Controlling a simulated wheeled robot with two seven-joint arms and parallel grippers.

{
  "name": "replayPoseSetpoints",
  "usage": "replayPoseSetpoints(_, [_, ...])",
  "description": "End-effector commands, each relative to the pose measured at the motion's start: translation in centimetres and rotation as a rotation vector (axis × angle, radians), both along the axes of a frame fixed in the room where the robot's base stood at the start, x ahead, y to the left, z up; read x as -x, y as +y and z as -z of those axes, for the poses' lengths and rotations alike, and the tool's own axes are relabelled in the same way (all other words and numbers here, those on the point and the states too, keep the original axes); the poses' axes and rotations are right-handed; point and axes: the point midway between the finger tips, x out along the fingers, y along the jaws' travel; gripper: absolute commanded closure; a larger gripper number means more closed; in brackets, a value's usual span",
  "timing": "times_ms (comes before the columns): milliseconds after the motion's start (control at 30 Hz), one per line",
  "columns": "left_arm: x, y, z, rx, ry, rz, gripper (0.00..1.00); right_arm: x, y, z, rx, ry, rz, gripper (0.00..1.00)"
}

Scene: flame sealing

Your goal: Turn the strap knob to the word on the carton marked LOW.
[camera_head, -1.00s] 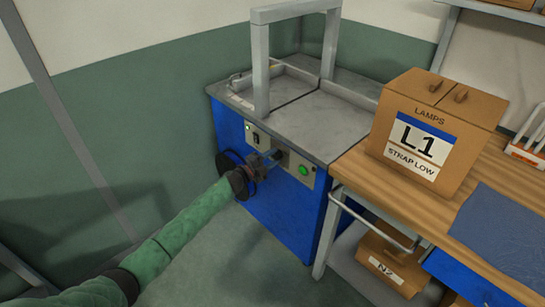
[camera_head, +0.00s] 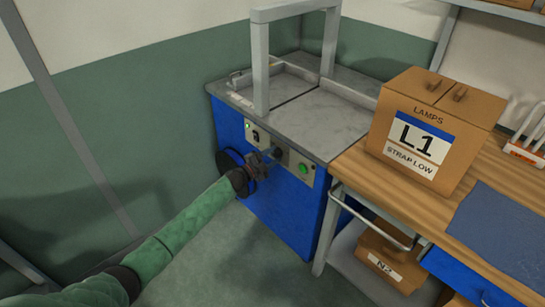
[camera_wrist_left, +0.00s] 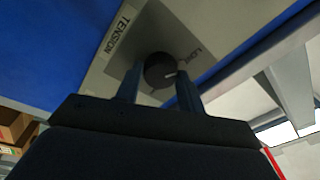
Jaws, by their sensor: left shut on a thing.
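The strap knob (camera_wrist_left: 160,70) is a round black knob with a pale pointer line, on a grey panel marked TENSION. In the left wrist view its pointer is toward the right, near small lettering on the panel that I cannot read surely. My left gripper (camera_wrist_left: 160,88) is shut on the knob, with one finger on each side of it. In the head view my left gripper (camera_head: 266,162) is at the front panel of the blue strapping machine (camera_head: 265,205). The carton (camera_head: 432,140) reads LAMPS, L1 and STRAP LOW. My right gripper is not in view.
A green button (camera_head: 303,168) sits right of the knob, and a switch (camera_head: 255,136) sits left of it. A grey arch (camera_head: 262,65) stands on the machine top. A wooden bench (camera_head: 410,195) adjoins on the right. A second carton (camera_head: 390,258) lies below.

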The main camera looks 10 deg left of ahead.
Motion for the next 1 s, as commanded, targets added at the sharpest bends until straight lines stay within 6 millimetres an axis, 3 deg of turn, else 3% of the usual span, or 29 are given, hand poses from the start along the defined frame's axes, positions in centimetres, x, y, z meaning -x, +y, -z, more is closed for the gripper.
replayPoseSetpoints(33, [0.0,0.1,0.1,0.0,0.002,-0.001,0.58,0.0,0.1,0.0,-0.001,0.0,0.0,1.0])
replayPoseSetpoints(133, [0.0,0.1,0.1,-0.001,0.001,-0.001,0.4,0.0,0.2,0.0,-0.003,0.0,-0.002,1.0])
replayPoseSetpoints(533, [0.6,0.6,0.3,-0.002,0.0,-0.001,0.4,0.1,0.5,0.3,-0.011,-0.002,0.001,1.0])
replayPoseSetpoints(1000, [5.3,4.8,1.0,-0.001,0.001,-0.001,0.4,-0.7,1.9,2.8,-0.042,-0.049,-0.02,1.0])
